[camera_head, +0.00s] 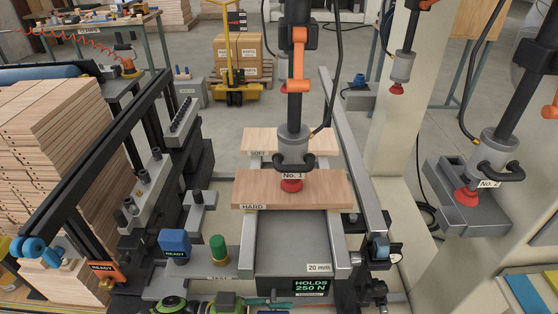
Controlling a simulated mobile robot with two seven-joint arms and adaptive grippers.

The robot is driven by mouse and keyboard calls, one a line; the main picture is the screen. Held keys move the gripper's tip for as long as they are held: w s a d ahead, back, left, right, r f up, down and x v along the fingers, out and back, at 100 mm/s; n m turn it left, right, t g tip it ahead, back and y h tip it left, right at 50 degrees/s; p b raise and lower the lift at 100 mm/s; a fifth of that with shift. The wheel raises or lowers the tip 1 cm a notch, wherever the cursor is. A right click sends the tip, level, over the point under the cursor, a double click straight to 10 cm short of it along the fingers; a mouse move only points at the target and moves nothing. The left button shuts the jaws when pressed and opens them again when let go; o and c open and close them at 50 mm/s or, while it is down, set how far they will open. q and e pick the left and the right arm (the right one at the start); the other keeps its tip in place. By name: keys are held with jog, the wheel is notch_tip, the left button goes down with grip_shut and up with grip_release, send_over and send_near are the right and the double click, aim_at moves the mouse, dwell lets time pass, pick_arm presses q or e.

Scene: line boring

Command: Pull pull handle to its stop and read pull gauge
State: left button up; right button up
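A small display (310,287) at the front of the machine bed reads "HOLDS 250 N" in green. A teal and dark bar (268,302) lies just left of it at the bottom edge; I cannot tell whether it is the pull handle. Clamp No. 1 (294,148), with black side grips and a red pad, comes down onto the wooden board marked HARD (325,189). A board marked SOFT (262,140) lies behind it.
Clamp No. 2 (488,160) hangs at the right above a grey block. Blue (174,243) and green (218,248) parts stand left of the bed. Stacked boards (50,150) fill the left side. A green and black object (215,304) is cut off at the bottom.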

dwell(0.3)
pick_arm(q)
jog(key=a, duration=0.7)
dwell(0.5)
dwell(0.4)
